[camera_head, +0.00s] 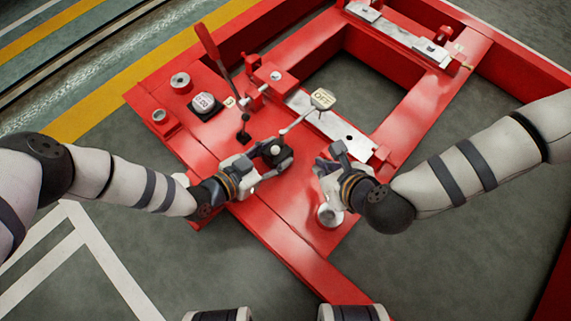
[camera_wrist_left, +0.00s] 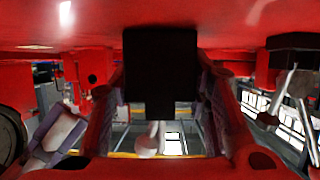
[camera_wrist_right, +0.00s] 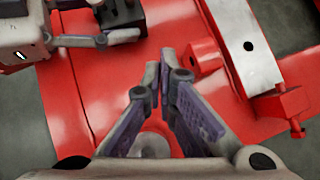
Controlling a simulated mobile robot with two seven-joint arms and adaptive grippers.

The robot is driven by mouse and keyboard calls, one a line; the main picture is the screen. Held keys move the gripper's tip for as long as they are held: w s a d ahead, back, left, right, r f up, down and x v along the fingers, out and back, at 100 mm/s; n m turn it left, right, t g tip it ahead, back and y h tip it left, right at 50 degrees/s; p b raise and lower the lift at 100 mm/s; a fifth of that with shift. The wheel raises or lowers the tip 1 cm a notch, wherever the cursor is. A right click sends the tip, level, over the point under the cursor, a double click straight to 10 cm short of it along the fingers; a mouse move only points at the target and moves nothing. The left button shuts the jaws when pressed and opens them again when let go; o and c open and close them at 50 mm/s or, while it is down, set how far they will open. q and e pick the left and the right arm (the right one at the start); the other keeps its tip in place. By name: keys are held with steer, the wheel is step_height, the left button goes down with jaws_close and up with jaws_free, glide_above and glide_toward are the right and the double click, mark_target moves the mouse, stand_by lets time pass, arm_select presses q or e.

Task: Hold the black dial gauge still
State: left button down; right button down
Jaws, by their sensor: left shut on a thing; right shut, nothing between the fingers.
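In the left wrist view the dark block (camera_wrist_left: 160,75) sits between the two fingers. In the right wrist view part of the gauge (camera_wrist_right: 122,12) shows at the top left, beside my left gripper. My right gripper (camera_head: 330,158) is shut and empty, to the right of the gauge and apart from it; its fingertips (camera_wrist_right: 163,78) are close together in the right wrist view.
A metal rail (camera_head: 335,127) lies beyond my right gripper. A round metal fitting (camera_head: 327,216) is below it.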

mark_target(275, 152)
steer(key=shift+n+t+y, duration=0.5)
steer(key=shift+t+y, duration=0.4)
steer(key=s, duration=0.5)
steer(key=shift+d+f, duration=0.2)
steer(key=shift+f, duration=0.05)
steer(key=s, duration=0.1)
steer(key=s+r+y, duration=0.1)
steer(key=s, duration=0.1)
steer(key=s+r+t+y, duration=0.1)
steer(key=shift+s+a+r, duration=0.15)
steer(key=shift+s+a, duration=0.1)
steer(key=x, duration=0.9)
steer(key=shift+a+r, duration=0.1)
steer(key=shift+r, duration=0.05)
steer(key=w+a, duration=0.2)
steer(key=w, duration=0.1)
steer(key=shift+w+r, duration=0.2)
steer(key=shift+r, duration=0.05)
steer(key=shift+w+a+r, duration=0.15)
steer(key=shift+w+a, duration=0.1)
steer(key=shift+w, duration=0.1)
